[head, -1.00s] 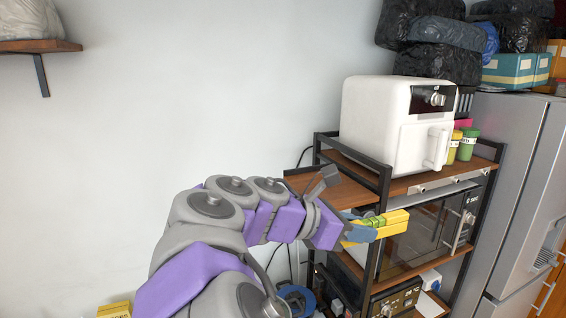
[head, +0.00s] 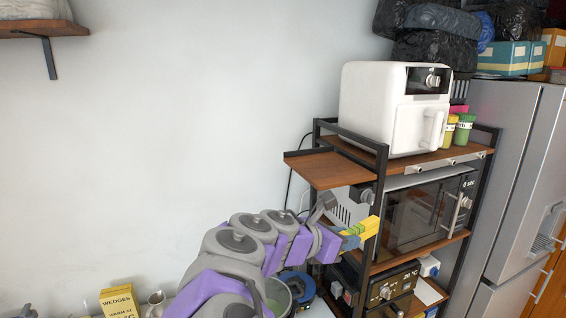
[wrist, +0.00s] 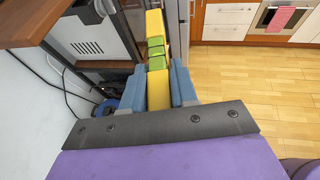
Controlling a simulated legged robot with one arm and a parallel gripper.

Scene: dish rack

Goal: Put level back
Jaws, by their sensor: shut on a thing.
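The level is a yellow bar with green sections near its middle (head: 366,227). My gripper (head: 350,240) is shut on its near end and holds it beside the left side of the shelf rack, below the side shelf board. In the wrist view the level (wrist: 155,42) points straight ahead, with the blue fingers of my gripper (wrist: 158,88) on both sides of it. The rack (head: 378,205) is black metal with brown wooden shelves.
A white air fryer (head: 385,105) stands on the rack's top shelf, and a microwave (head: 415,218) is on the shelf below. The brown side board (head: 325,169) is bare. A fridge (head: 505,170) stands at the right. A yellow wedges box (head: 120,303) is low at left.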

